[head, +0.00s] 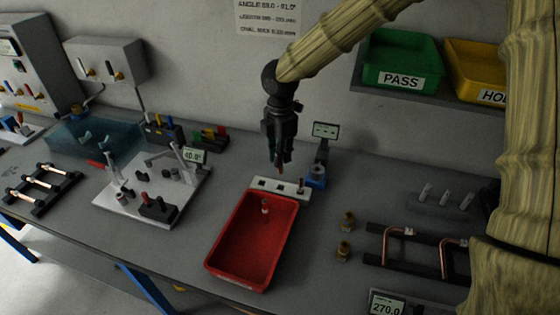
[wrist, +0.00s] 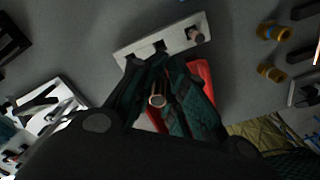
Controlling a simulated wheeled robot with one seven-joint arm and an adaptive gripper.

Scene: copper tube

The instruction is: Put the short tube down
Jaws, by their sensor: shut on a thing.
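My gripper (head: 281,163) is shut on a short copper tube (head: 281,169) and holds it above the white block near the back of the bench. In the wrist view the tube (wrist: 157,101) shows its round open end between the dark green fingers (wrist: 166,100). The white block (head: 270,184) has dark square openings along its top. The block (wrist: 180,37) lies just past the fingertips in the wrist view. The gap between tube and block is hard to judge.
A red tray (head: 230,250) with a small pale piece in it lies in front of the block. A blue device (head: 317,178) and small display stand close on the right. Brass fittings (head: 345,235) and a rack of bent tubes (head: 375,262) are farther right. A white fixture plate (head: 125,205) is left.

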